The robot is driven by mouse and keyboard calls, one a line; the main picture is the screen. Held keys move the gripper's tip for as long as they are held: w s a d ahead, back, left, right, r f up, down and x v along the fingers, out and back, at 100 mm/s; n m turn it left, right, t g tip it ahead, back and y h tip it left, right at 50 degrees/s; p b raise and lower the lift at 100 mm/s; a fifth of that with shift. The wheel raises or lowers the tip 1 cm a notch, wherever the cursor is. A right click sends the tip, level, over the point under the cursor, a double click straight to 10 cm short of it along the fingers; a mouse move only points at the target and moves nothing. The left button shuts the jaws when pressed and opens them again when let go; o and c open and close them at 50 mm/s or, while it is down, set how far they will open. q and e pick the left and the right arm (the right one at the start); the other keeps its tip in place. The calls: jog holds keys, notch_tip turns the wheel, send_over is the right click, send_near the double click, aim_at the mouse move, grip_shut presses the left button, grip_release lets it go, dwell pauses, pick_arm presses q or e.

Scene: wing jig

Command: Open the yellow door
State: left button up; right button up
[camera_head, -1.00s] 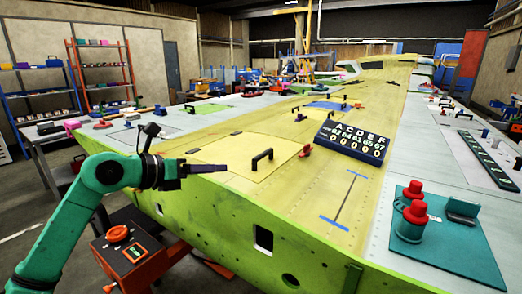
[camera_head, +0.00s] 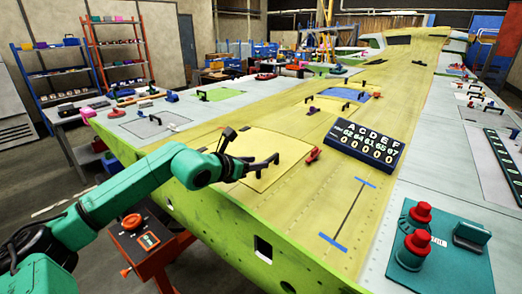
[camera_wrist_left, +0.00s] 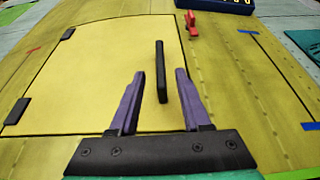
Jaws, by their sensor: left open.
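The yellow door (camera_head: 287,146) is a pale yellow panel lying flush and shut in the wing's top skin. In the left wrist view the door (camera_wrist_left: 95,75) has two black hinges on its left side. Its black bar handle (camera_wrist_left: 160,65) stands near the right edge. My left gripper (camera_head: 266,168) is over the door in the head view, fingers apart. In the left wrist view the purple fingers of the left gripper (camera_wrist_left: 160,75) lie on either side of the handle, which appears nearer the right finger. Contact cannot be told. My right gripper is out of view.
A red clamp-like piece (camera_head: 313,155) sits by the door's right corner. A dark number board (camera_head: 365,146) stands to its right. A teal plate (camera_head: 450,265) with red-topped knobs lies at right. An orange cart (camera_head: 143,240) stands below the wing edge.

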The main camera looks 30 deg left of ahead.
pick_arm(q)
jog(key=p+x, duration=0.1)
jog(key=x, duration=0.1)
jog(key=shift+w+p, duration=0.35)
jog(key=shift+p, duration=0.05)
jog(key=shift+w+d+f, duration=0.15)
jog(key=shift+w+f, duration=0.05)
jog(key=shift+f, duration=0.05)
jog(key=shift+s, duration=0.15)
grip_shut()
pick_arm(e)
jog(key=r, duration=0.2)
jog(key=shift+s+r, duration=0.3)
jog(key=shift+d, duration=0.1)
